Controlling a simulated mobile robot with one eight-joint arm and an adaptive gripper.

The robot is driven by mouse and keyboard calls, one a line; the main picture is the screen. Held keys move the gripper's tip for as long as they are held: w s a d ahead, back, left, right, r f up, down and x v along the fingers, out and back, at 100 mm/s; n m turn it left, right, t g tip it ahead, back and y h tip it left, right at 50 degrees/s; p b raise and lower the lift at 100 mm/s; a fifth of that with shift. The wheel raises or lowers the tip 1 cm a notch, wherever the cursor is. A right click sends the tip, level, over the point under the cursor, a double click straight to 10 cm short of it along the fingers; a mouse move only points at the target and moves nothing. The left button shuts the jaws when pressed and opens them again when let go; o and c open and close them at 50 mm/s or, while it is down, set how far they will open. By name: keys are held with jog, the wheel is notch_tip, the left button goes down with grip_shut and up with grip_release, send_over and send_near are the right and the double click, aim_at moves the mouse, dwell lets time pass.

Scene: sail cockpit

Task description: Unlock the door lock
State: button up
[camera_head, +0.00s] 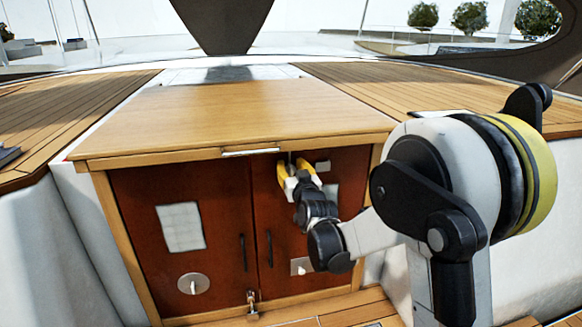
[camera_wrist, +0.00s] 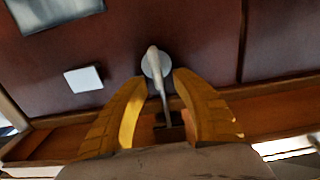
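The door lock shows in the wrist view as a round pale plate with a thin pale lever (camera_wrist: 154,62) on a red-brown door. The lever runs down the picture between my fingers, toward a small dark block (camera_wrist: 170,126). My gripper (camera_wrist: 160,82) has its two yellow fingers apart, one on each side of the lever, with gaps visible. In the head view my gripper (camera_head: 293,167) is at the top of the right cabinet door (camera_head: 282,205), just under the wooden top. There the fingers and wrist hide most of the lock.
The left cabinet door (camera_head: 147,235) looks shut beside the right one. Dark vertical handles (camera_head: 243,252) flank the seam. A small brass fitting (camera_head: 252,304) sits at the bottom of the seam. The overhanging wooden top (camera_head: 230,115) lies close above my gripper.

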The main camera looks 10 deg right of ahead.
grip_shut()
